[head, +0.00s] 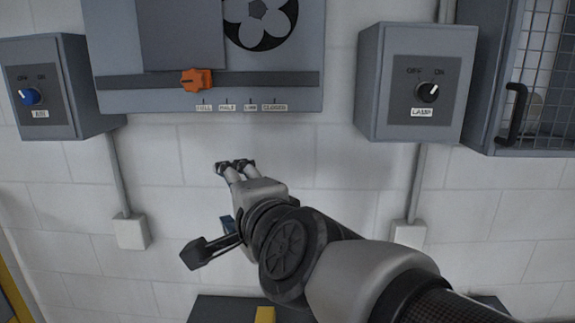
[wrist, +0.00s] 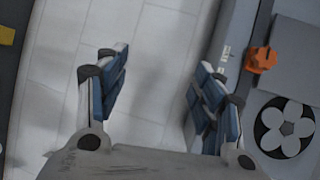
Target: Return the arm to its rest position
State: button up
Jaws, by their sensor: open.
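My gripper (head: 234,167) is in front of the white block wall, below the grey vent panel (head: 290,92) in the head view. In the wrist view my gripper (wrist: 158,90) shows its two blue-padded fingers wide apart, with nothing between them but the wall behind. My arm reaches in from the lower right of the head view. An orange slider knob (head: 197,80) sits on the panel's dark slot, just left of the FULL label. The knob also shows at the right of the wrist view (wrist: 261,60), apart from the fingers.
A grey box with a blue knob (head: 30,96) hangs at the left. A LAMP box (head: 455,95) hangs right of the panel. A mesh-door cabinet (head: 487,80) with a black handle is at the far right. A dark surface with a yellow piece (head: 265,314) lies below.

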jog(key=s+d+f+n+g+h+b, duration=0.2)
jog(key=s+d+f, duration=0.5)
jog(key=f, duration=0.4)
jog(key=s+d+f+n+g+h+b, duration=0.2)
jog(key=s+d+f+n+g+b, duration=0.2)
jog(key=f, duration=0.7)
jog(key=s+d+f+n+g+h+b, duration=0.3)
jog(key=s+d+f+n, duration=0.3)
jog(key=s+d+f, duration=0.4)
notch_tip(320, 180, down, 2)
jog(key=shift+s+d+f+n+b, duration=0.1)
jog(key=shift+s+d+n+b, duration=0.25)
jog(key=shift+d, duration=0.3)
